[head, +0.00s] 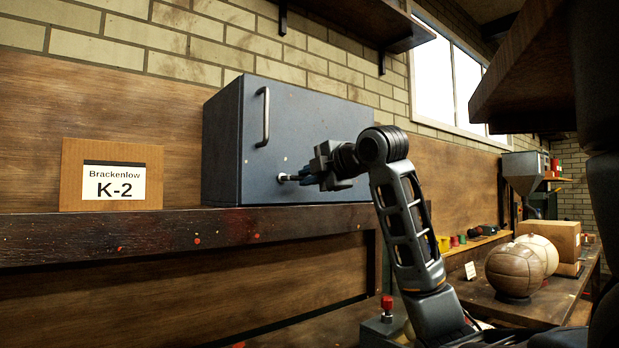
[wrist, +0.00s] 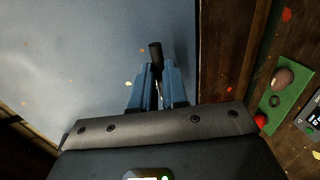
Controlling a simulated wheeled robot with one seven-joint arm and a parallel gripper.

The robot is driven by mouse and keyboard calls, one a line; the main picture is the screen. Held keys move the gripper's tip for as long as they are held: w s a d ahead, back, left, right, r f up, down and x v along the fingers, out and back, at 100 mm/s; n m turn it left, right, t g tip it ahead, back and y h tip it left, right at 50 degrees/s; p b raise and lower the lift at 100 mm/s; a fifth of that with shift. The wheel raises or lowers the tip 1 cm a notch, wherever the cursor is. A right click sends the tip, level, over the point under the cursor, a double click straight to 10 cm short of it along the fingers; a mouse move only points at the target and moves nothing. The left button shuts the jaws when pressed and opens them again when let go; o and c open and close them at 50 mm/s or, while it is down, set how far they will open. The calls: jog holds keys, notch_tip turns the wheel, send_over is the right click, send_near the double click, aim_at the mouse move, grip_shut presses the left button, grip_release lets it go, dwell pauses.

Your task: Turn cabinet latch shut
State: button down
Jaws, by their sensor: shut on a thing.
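The blue-grey cabinet (head: 310,125) stands on a dark wooden shelf, its door looking closed, with an upright metal handle (head: 265,117) at the left of its front. The latch (head: 282,178) is low on the front, a small metal piece mostly hidden behind my gripper (head: 298,178). In the wrist view my gripper (wrist: 156,72) has its blue fingers closed around the latch's lever, whose dark end (wrist: 155,50) sticks out past the fingertips, pointing up in that picture. The cabinet face (wrist: 90,55) fills much of that view. How far the latch is turned I cannot tell.
A cardboard sign (head: 110,175) reading "Brackenlow K-2" stands left of the cabinet. The shelf's front edge (head: 160,240) runs below. A red button (head: 387,303) is near my arm. Leather balls (head: 514,270) and a box (head: 552,238) sit on the right bench.

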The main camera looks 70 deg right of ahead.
jog(key=c, duration=1.1)
grip_release()
jog(key=shift+c, duration=0.2)
jog(key=v, duration=0.7)
jog(key=shift+s+a+b, duration=0.2)
jog(key=shift+s+b, duration=0.15)
jog(key=shift+r, duration=0.1)
